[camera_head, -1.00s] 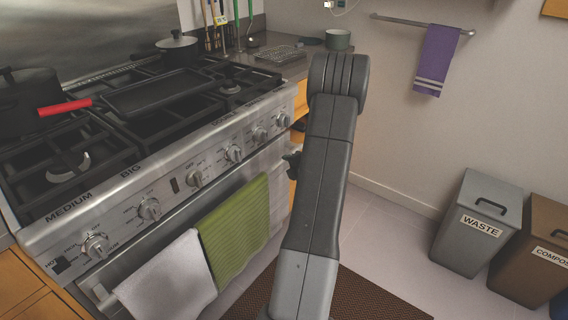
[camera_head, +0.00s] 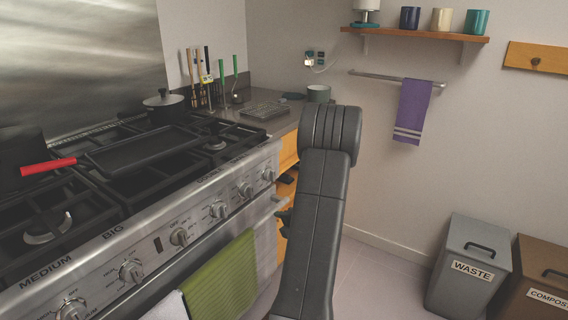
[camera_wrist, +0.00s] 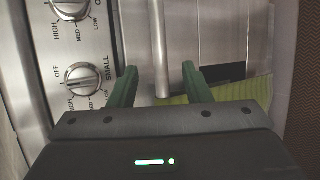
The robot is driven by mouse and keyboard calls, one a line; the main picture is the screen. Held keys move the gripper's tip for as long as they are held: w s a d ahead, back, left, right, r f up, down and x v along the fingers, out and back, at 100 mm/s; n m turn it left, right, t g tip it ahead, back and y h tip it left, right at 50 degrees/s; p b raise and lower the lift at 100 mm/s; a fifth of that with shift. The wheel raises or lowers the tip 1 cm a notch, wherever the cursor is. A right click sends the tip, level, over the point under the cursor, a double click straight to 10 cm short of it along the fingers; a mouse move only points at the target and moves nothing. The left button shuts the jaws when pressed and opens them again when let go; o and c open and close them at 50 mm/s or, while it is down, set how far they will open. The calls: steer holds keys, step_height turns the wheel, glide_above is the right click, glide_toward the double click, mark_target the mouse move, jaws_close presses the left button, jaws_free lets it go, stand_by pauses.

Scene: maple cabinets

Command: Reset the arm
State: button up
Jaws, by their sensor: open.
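My arm (camera_head: 316,215) stands bent in the middle of the head view, in front of the stove's right end. My gripper (camera_wrist: 158,82) shows in the wrist view with its two green fingers apart and nothing between them. Behind the fingers are the stove front (camera_wrist: 82,45) with its knobs, the oven handle bar (camera_wrist: 158,45) and a green towel (camera_wrist: 232,91). I cannot tell how far the fingertips are from the handle. In the head view the gripper is mostly hidden behind the arm.
A purple towel (camera_head: 412,110) hangs from a wall rail. Waste (camera_head: 470,265) and compost (camera_head: 535,280) bins stand at right. A shelf (camera_head: 415,34) holds cups.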

mark_target(269, 217)
steer(key=x, duration=1.2)
steer(key=shift+w+a+f+b, duration=0.15)
steer(key=shift+w+b, duration=0.05)
steer(key=shift+b, duration=0.15)
steer(key=shift+s+d+f+b, duration=0.15)
steer(key=shift+s+d+b, duration=0.25)
steer(key=shift+s+d, duration=0.4)
steer(key=shift+w+d, duration=0.1)
steer(key=shift+d, duration=0.1)
